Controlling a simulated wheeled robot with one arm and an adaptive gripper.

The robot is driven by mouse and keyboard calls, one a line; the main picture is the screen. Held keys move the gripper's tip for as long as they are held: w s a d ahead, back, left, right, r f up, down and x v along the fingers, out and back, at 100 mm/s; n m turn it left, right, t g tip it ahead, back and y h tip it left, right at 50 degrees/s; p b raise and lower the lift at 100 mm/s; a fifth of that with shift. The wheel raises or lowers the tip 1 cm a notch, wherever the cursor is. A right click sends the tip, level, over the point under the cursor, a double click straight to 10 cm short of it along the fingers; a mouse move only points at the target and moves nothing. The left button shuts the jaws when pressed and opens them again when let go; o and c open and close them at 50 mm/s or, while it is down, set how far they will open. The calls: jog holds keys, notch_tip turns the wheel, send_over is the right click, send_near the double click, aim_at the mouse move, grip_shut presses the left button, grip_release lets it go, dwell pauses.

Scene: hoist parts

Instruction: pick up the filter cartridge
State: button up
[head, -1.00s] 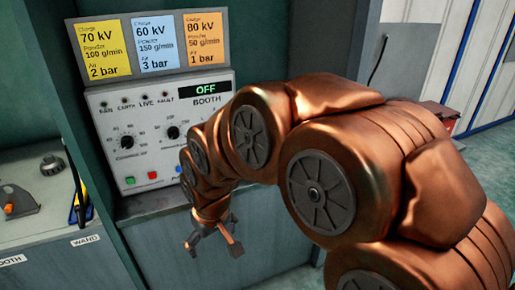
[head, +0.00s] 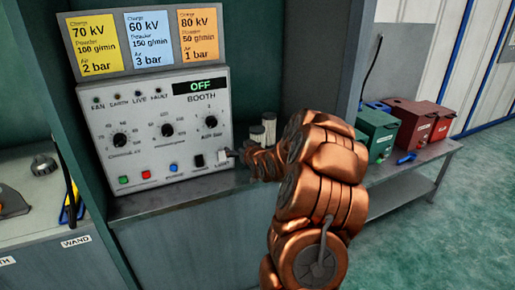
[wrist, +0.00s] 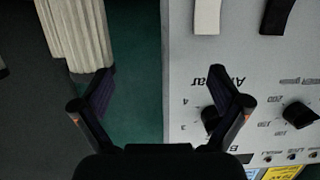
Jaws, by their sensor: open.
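The filter cartridge, pale and pleated, shows at the upper left of the wrist view (wrist: 78,35). In the head view, pale cylindrical shapes that look like it (head: 268,124) stand on the ledge just right of the control box, partly hidden by my arm. My gripper (wrist: 158,100) is open and empty in the wrist view. Its left finger overlaps the cartridge's lower end in the picture; I cannot tell whether they touch. Its right finger lies over the control panel face. In the head view the gripper is mostly hidden behind my wrist.
The booth control box (head: 160,110) with knobs and switches stands close on the gripper's right side in the wrist view. Setting cards (head: 150,40) sit above it. Green and red boxes (head: 420,122) stand on a bench at right. The floor at lower right is clear.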

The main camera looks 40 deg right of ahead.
aim_at(260, 137)
jog(key=s+d+h, duration=0.1)
jog(key=d, duration=0.2)
jog(key=s+d+t, duration=0.1)
jog(key=d, duration=0.2)
jog(key=d+f+m+t+h, duration=0.1)
jog(key=d, duration=0.2)
jog(key=shift+s+h+b, duration=0.3)
jog(key=shift+s, duration=0.1)
jog(key=shift+w+d, duration=0.1)
jog(key=shift+d, duration=0.1)
jog(key=shift+r+p+x, duration=0.1)
jog(key=shift+p+x, duration=0.45)
jog(key=shift+x, duration=0.95)
jog(key=shift+r+p+x, duration=0.15)
jog(key=shift+p+x, duration=0.4)
jog(key=shift+x, duration=0.9)
jog(key=shift+w+d+f, duration=0.15)
jog(key=shift+w+d, duration=0.1)
jog(key=shift+w, duration=0.4)
grip_shut()
